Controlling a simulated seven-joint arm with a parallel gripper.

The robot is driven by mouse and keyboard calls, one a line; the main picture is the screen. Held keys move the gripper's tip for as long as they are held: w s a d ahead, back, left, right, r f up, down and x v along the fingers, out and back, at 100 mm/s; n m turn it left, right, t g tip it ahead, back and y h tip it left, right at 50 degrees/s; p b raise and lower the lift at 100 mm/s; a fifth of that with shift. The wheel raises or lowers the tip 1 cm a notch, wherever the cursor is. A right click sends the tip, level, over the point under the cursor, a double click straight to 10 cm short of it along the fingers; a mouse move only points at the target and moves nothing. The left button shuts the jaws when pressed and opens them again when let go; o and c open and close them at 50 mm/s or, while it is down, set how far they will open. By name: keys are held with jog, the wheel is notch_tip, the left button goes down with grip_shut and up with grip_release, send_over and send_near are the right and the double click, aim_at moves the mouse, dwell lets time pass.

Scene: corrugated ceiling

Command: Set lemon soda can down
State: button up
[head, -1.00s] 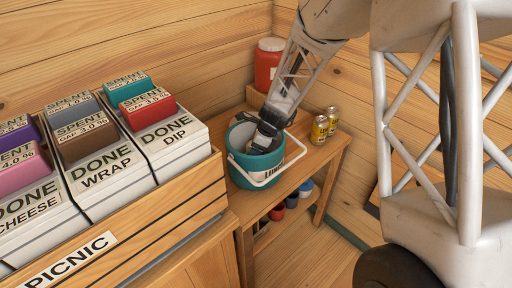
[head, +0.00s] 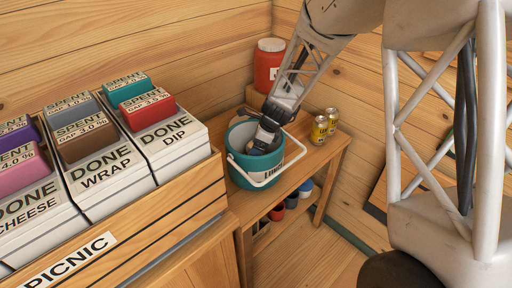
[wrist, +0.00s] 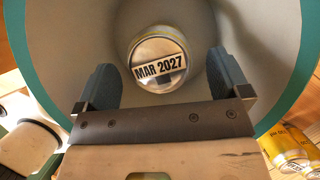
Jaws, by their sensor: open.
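The lemon soda can (wrist: 158,58) stands inside the teal bucket (wrist: 292,95); its silver top bears a "MAR 2027" label in the wrist view. My gripper (wrist: 160,85) reaches into the bucket and is open, with one dark finger on each side and a gap between them and the can. In the head view my gripper (head: 262,140) enters the top of the bucket (head: 262,168), whose wall hides the fingertips and the can.
Two yellow cans (head: 325,122) stand on the wooden bench right of the bucket. A red container (head: 268,65) stands behind it. The bucket's white handle (head: 262,183) hangs across its front. A wooden picnic crate (head: 150,225) with labelled boxes is at the left.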

jog(key=v, duration=0.9)
jog(key=shift+r, duration=0.4)
jog(key=shift+d, duration=0.1)
jog(key=s+d+r+n+h, duration=0.1)
jog(key=s+d+r+n, duration=0.45)
jog(key=s, duration=0.35)
jog(key=s+d+r+n+h, duration=0.1)
jog(key=s+d+r+n, duration=0.4)
jog(key=s, duration=0.3)
jog(key=s+d+r+n+t+h, duration=0.1)
jog(key=s+d+r+n, duration=0.1)
jog(key=s, duration=0.7)
jog(key=s+d+r+n+h, duration=0.1)
jog(key=s+d+n, duration=0.3)
jog(key=s+n, duration=0.3)
jog(key=s, duration=0.2)
jog(key=shift+s+r+t+h, duration=0.3)
jog(key=shift+r+t+h, duration=0.1)
